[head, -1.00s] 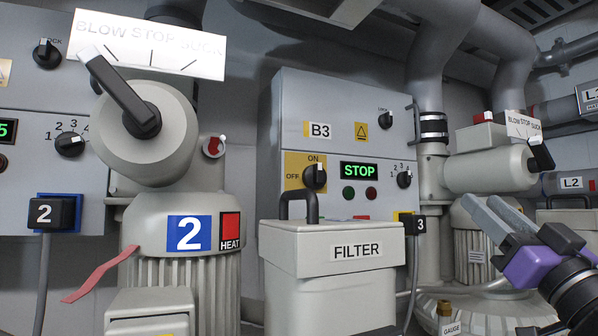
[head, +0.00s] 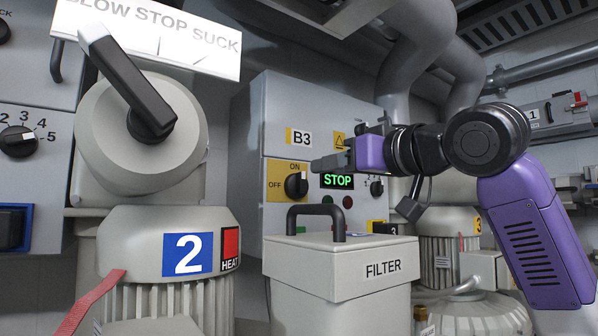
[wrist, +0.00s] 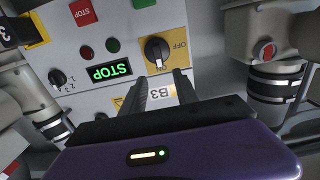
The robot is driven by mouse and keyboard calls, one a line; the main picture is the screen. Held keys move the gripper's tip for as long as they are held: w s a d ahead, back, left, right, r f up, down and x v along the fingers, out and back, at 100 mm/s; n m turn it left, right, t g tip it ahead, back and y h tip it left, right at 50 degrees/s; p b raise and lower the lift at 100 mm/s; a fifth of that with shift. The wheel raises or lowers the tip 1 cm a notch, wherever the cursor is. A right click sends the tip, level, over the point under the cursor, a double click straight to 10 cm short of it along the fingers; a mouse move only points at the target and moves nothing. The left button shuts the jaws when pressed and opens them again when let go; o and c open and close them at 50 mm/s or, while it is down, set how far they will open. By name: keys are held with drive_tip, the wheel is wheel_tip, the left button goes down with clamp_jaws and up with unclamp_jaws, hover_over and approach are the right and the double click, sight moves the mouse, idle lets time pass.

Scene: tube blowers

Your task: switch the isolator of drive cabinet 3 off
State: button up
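The drive cabinet B3 (head: 262,115) stands behind the filter box. Its isolator (head: 296,186) is a black rotary knob on a yellow OFF/ON plate (head: 274,190). The knob also shows in the upside-down wrist view (wrist: 157,50), with its white mark toward ON. My gripper (head: 318,165) is in front of the cabinet, just right of and above the knob in the head view. In the wrist view its two fingers (wrist: 160,84) are apart, with the B3 label between them and the knob just beyond the tips. They hold nothing, and no contact with the knob shows.
A green STOP display (head: 338,181), push buttons and a numbered selector (head: 377,188) sit beside the isolator. The filter box (head: 345,262) with its raised handle (head: 316,212) stands below and in front. Blower 2 (head: 150,125), with a large lever, stands close at left.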

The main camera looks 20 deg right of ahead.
sight(303, 173)
drive_tip(key=p+x, duration=0.2)
drive_tip(key=x, duration=0.5)
drive_tip(key=shift+w+a+f, duration=0.1)
drive_tip(key=shift+w, duration=0.2)
drive_tip(key=shift+c, duration=0.3)
clamp_jaws()
